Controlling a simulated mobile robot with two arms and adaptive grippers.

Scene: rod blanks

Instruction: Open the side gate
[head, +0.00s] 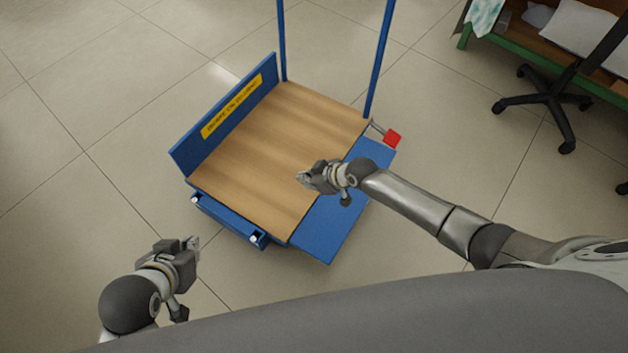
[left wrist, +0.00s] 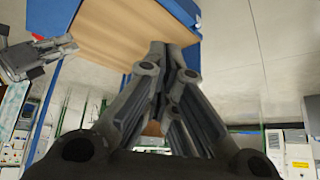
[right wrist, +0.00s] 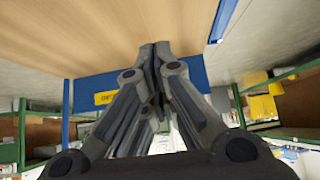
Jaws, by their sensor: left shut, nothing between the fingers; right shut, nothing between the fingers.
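The blue side gate (head: 335,215) is a flat panel along the right edge of the cart's wooden deck (head: 250,150). It is folded outward and down, no longer upright, leaving that deck edge open. A red handle (head: 392,138) on a short rod sticks out at the gate's far end. My right gripper (head: 304,177) is shut and empty above the deck, near the gate's inner edge. My left gripper (head: 194,244) is shut and empty, in front of the cart's near-left corner and apart from it. The right gripper also shows in the left wrist view (left wrist: 40,60).
An upright blue side panel with a yellow label (head: 232,107) stands along the deck's left edge. Two blue posts (head: 378,60) rise at the far end. A green-framed workbench (head: 590,75) and a black chair base (head: 555,95) stand at the upper right. Floor at left is clear.

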